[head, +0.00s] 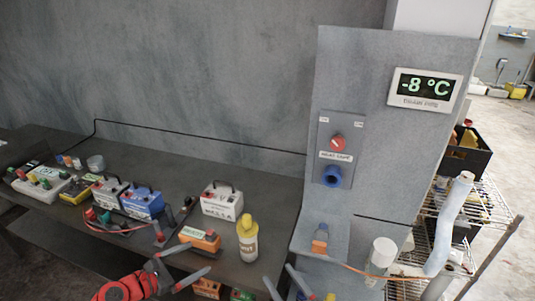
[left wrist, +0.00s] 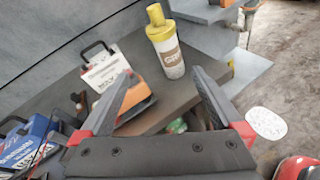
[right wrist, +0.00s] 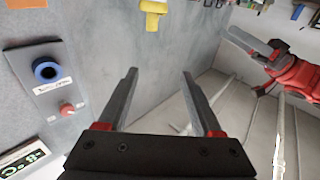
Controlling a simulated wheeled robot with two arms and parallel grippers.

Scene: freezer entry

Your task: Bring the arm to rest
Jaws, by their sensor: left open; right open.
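My left gripper (head: 197,258) is low over the front of the dark bench in the head view. Its two fingers are spread and empty; they also show apart in the left wrist view (left wrist: 163,72). A yellow-capped bottle (head: 247,240) stands upright just beyond them. My right gripper (head: 277,272) shows only as finger ends at the bottom edge of the head view, right of the left gripper. In the right wrist view (right wrist: 160,72) its fingers are apart with nothing between them. The rest of the right arm is hidden in the head view.
The bench (head: 130,160) holds batteries, a white case (head: 222,201) and an orange box (head: 200,239). A grey panel (head: 350,80) carries a -8 °C display (head: 425,89), a red knob (head: 338,143) and a blue knob (head: 332,176). A wire rack (head: 480,205) stands at right.

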